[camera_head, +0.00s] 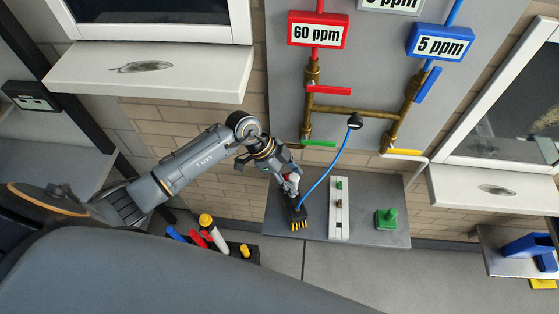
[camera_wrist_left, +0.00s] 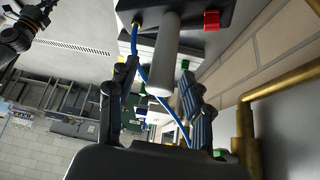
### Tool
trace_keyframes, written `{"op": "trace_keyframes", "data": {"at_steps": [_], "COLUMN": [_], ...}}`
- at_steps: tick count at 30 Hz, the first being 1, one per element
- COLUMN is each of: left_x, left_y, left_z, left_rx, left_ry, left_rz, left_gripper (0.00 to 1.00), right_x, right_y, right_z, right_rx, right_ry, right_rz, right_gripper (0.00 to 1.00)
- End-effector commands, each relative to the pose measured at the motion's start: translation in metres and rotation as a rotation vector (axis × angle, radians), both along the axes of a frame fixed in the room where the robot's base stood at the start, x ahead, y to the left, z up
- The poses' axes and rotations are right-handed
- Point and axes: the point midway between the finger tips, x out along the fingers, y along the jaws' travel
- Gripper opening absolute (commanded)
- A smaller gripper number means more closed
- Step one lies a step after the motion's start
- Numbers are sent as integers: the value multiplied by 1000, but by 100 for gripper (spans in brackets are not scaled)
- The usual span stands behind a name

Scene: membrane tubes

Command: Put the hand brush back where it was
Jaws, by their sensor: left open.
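I cannot make out a hand brush for sure. A black block with yellow bits in a row along its front (camera_head: 298,218) sits on the grey shelf (camera_head: 365,235), and I cannot tell whether these are bristles or fittings. My left gripper (camera_head: 290,178) is just above and behind this block. In the left wrist view its fingers (camera_wrist_left: 157,72) are open, with the end of a grey cylinder (camera_wrist_left: 166,60) between them. I cannot tell whether they touch it. The cylinder joins a black body with a red block (camera_wrist_left: 211,19). My right gripper is not in view.
A blue hose (camera_head: 325,170) runs from a black fitting on the brass pipes (camera_head: 350,112) down beside my gripper. A white strip (camera_head: 338,207) and green piece (camera_head: 386,218) stand to the right. A tool holder (camera_head: 243,250) is lower left; a blue container (camera_head: 527,246) is far right.

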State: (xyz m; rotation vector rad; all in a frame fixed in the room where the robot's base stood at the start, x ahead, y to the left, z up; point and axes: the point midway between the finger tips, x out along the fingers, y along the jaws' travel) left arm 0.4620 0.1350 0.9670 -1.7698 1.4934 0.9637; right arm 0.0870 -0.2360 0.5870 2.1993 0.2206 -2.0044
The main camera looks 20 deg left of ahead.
Motion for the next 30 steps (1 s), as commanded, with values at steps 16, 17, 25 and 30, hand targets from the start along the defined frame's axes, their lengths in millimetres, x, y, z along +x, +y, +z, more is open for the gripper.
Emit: {"op": "trace_keyframes", "data": {"at_steps": [16, 17, 25, 30], "left_x": [-12, -13, -22, -25], "left_y": [66, 73, 126, 142], "left_z": [37, 36, 39, 42], "left_rx": [7, 7, 5, 1], "left_ry": [3, 2, 2, 1], "left_rz": [3, 4, 3, 2], "left_gripper": [50, 50, 50, 50], "right_x": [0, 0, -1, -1], "right_y": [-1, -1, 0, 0], "right_z": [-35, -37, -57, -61], "right_rx": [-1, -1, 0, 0], "right_ry": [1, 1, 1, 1], "right_rz": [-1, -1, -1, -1], "right_gripper": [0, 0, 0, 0]}}
